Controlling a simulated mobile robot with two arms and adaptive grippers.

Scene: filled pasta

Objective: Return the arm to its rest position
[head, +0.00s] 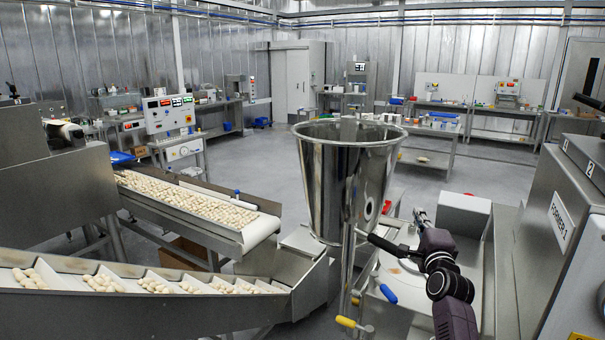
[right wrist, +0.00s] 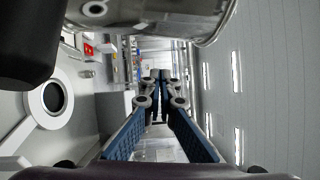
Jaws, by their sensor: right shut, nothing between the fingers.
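My right arm comes in from the lower right in the head view. Its gripper (head: 420,215) is beside the big steel hopper (head: 325,190), to the right of it, and points away from me. In the right wrist view the two fingers of this gripper (right wrist: 158,78) run together at the tips. They are shut with nothing between them. The hopper's curved steel wall also shows at the top of the right wrist view (right wrist: 205,12). My left gripper is in neither view.
A conveyor belt (head: 262,232) carries many pale pasta pieces at the left. A slatted conveyor (head: 60,300) with pasta piles crosses in front. A steel machine (head: 570,240) stands close on the right.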

